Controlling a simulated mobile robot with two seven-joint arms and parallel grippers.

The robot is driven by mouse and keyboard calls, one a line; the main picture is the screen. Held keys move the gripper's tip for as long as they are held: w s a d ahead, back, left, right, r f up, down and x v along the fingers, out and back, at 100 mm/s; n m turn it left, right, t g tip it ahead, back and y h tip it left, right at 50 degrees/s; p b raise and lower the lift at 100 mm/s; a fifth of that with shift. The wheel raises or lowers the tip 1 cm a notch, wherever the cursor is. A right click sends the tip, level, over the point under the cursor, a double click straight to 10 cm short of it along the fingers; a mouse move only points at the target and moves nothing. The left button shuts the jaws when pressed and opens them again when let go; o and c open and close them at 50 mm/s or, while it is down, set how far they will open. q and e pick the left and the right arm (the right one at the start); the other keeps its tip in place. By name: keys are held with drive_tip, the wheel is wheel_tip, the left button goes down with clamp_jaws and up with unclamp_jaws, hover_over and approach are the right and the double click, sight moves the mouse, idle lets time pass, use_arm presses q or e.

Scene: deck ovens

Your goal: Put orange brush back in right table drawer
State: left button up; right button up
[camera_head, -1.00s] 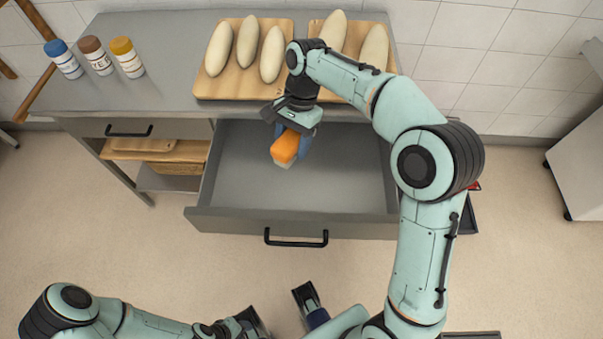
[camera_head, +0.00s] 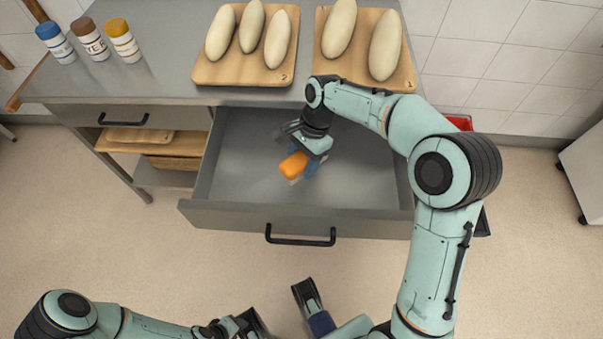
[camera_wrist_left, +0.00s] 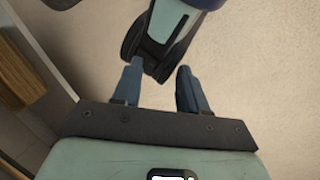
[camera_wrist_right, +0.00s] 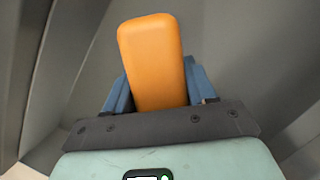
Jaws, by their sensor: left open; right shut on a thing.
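The orange brush (camera_head: 293,165) is in my right gripper (camera_head: 304,167), with its orange body up and its pale underside facing down. In the right wrist view the brush (camera_wrist_right: 153,62) sits between the two blue fingers, which are shut on it. The right table drawer (camera_head: 350,195) is pulled open, and the brush is over or inside its left-middle part. I cannot tell whether the brush touches the drawer floor. My left gripper (camera_wrist_left: 158,88) is open and empty, away from the drawer, over the floor.
The steel table (camera_head: 165,70) holds two wooden boards (camera_head: 245,73) with pale dough loaves and three capped bottles (camera_head: 90,40). The rest of the open drawer looks empty.

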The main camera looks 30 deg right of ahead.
sight(302, 181)
use_arm(q)
drive_tip(key=shift+w+a+f+t+b, duration=0.2)
drive_tip(key=shift+w+a+f+b, duration=0.15)
drive_tip(key=shift+w+f, duration=0.15)
drive_tip(key=shift+w+a+f+t+b, duration=0.2)
drive_tip(key=shift+w+f+b, duration=0.15)
drive_tip(key=shift+w, duration=0.2)
use_arm(e)
drive_tip(key=shift+f, duration=2.8)
drive_tip(key=shift+f, duration=0.1)
drive_tip(key=o, duration=1.1)
drive_tip(key=shift+f, duration=0.1)
drive_tip(key=p+v, duration=0.3)
drive_tip(key=v, duration=0.8)
use_arm(q)
drive_tip(key=s+d+r+g, duration=0.1)
drive_tip(key=s+d+r, duration=0.1)
drive_tip(key=s+r, duration=0.1)
drive_tip(key=shift+s+r+g, duration=0.3)
drive_tip(key=shift+s+r, duration=0.1)
drive_tip(key=shift+s, duration=0.3)
use_arm(e)
drive_tip(key=shift+d+r, duration=0.2)
drive_tip(key=shift+r, duration=0.5)
